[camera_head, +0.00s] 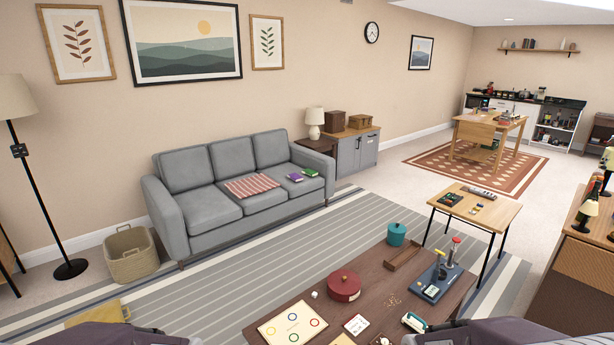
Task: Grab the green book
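Only dark parts of my two arms show at the bottom edge of the head view. Neither of my grippers is in view. The sofa stands well ahead of me, beyond the striped rug.
A small side table (497,213) is to the right. A basket (131,254) stands left of the sofa. The striped rug (250,275) is mostly clear.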

